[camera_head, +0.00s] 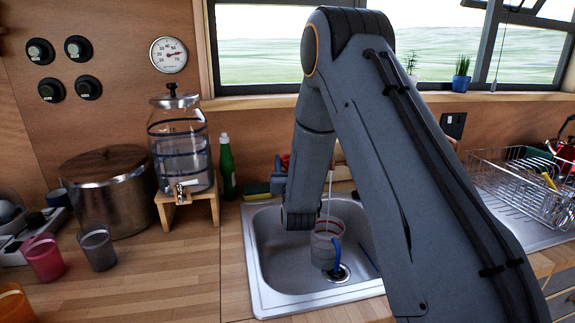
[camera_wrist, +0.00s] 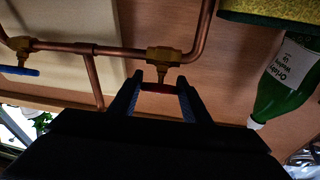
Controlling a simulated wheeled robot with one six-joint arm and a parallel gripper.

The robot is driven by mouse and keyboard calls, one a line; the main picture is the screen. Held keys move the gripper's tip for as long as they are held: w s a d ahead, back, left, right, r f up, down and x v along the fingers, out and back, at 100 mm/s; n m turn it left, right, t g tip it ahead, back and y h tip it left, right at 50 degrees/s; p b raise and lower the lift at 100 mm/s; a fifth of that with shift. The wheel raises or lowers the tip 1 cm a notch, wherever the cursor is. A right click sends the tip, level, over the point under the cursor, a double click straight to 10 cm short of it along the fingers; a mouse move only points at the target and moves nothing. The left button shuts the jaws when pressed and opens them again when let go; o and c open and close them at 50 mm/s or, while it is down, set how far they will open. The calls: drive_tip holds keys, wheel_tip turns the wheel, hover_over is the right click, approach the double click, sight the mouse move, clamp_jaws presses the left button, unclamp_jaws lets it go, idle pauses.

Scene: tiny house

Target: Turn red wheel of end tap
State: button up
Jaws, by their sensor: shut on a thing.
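The red wheel (camera_wrist: 160,88) sits under the brass end valve (camera_wrist: 166,55) on the copper pipe in the wrist view. My gripper (camera_wrist: 158,96) has one finger on each side of the wheel and is shut on it. A blue lever (camera_wrist: 20,71) hangs from another brass valve (camera_wrist: 22,44) at the left. In the head view my arm hides the fingers and most of the tap. A clear jug (camera_head: 325,246) with a blue handle stands in the sink (camera_head: 262,262), with a thin pale line running down to it.
A green bottle (camera_head: 226,167) stands left of my wrist; it also shows in the wrist view (camera_wrist: 287,85), near a yellow-green sponge (camera_wrist: 270,12). A glass dispenser (camera_head: 180,150) on a wooden stand is further left. A dish rack (camera_head: 520,175) is at the right.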

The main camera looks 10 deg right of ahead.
idle(0.3)
drive_tip(key=o, duration=1)
drive_tip(key=shift+o, duration=0.2)
drive_tip(key=shift+s, duration=0.15)
drive_tip(key=s+f+b, duration=0.1)
drive_tip(key=s+b, duration=0.1)
drive_tip(key=s, duration=0.5)
drive_tip(key=shift+s+a, duration=0.2)
drive_tip(key=shift+a, duration=0.25)
